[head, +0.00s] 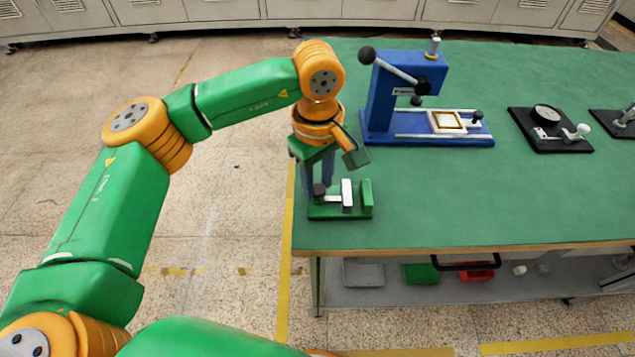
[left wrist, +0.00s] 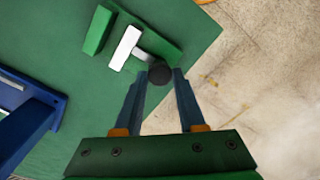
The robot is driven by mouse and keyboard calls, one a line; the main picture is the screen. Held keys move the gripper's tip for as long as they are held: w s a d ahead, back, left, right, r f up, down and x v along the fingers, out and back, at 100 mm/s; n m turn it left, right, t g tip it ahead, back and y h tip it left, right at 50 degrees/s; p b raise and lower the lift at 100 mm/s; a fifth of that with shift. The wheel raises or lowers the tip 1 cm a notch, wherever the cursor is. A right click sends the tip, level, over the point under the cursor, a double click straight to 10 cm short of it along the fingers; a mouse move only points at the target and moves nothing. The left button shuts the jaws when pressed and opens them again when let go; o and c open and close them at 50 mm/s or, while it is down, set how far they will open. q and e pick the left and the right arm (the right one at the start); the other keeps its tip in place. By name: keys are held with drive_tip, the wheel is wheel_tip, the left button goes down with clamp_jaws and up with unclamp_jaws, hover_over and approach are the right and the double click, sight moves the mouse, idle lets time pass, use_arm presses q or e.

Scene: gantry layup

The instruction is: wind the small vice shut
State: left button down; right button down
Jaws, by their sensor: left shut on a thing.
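The small vice has a green base (head: 325,213) and stands at the near left corner of the green table. Its white moving jaw (head: 347,194) stands apart from the green fixed jaw (head: 367,195), with a gap between them. A dark round knob (left wrist: 160,73) sits at the end of its screw. My left gripper (head: 318,190) points down at the knob end. In the left wrist view, the fingers of the left gripper (left wrist: 160,78) lie on either side of the knob, shut on it. The white jaw (left wrist: 125,48) also shows there. My right gripper is not in view.
A blue lever press (head: 385,100) stands behind the vice on the table (head: 440,200). A black plate with a dial (head: 550,128) lies to the right. The table's left edge is close to the vice. The table top right of the vice is clear.

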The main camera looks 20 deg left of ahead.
sight(318, 189)
use_arm(q)
drive_tip(key=shift+m, duration=0.6)
drive_tip(key=c, duration=0.5)
unclamp_jaws()
wheel_tip(318, 189, up, 7)
drive_tip(key=shift+r, duration=0.1)
